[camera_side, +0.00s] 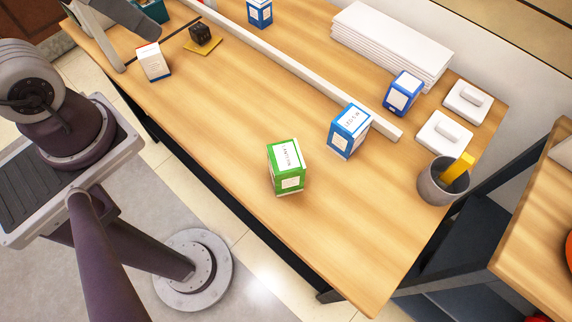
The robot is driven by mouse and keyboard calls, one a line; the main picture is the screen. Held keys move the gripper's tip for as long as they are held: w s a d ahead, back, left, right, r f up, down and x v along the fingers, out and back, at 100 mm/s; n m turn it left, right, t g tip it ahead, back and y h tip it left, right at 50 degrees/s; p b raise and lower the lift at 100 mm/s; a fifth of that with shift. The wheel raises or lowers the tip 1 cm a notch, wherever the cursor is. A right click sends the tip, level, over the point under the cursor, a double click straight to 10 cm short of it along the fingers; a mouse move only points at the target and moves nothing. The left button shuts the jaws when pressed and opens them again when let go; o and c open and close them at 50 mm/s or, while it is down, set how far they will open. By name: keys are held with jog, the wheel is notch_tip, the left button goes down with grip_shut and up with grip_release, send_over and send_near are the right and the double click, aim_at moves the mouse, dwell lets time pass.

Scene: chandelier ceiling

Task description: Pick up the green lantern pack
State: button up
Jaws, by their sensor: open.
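The green lantern pack (286,168) is a small green and white box with printed labels. It stands upright on the wooden table (225,120), near the front edge and right of the middle. Nothing touches it or covers it.
A blue and white box (348,131) stands close right of the pack, and another blue box (403,92) lies beyond the pale rail (300,70). A grey cup (440,182) stands at the right. A white box (153,62) is at the left. The table left of the pack is clear.

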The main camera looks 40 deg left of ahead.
jog(key=shift+d, duration=0.1)
jog(key=w+d+f+n+g+h, duration=0.3)
jog(key=w+d+f+g, duration=0.25)
jog(key=g, duration=0.25)
jog(key=n+g+h, duration=0.7)
jog(key=n+h, duration=0.1)
jog(key=h, duration=0.4)
send_near(290, 175)
notch_tip(290, 175, up, 8)
jog(key=s+d, duration=0.1)
jog(key=d, duration=0.1)
jog(key=shift+n, duration=0.3)
notch_tip(290, 175, down, 7)
jog(key=shift+f, duration=0.25)
jog(key=shift+s+d+f, duration=0.2)
jog(key=shift+s+d, duration=0.05)
jog(key=shift+d, duration=0.15)
jog(key=shift+s+d+f, duration=0.2)
jog(key=shift+s+d, duration=0.05)
jog(key=shift+d, duration=0.15)
jog(key=x, duration=0.5)
jog(key=shift+s+d+r, duration=0.1)
jog(key=shift+s+d, duration=0.05)
jog(key=shift+s, duration=0.05)
grip_shut()
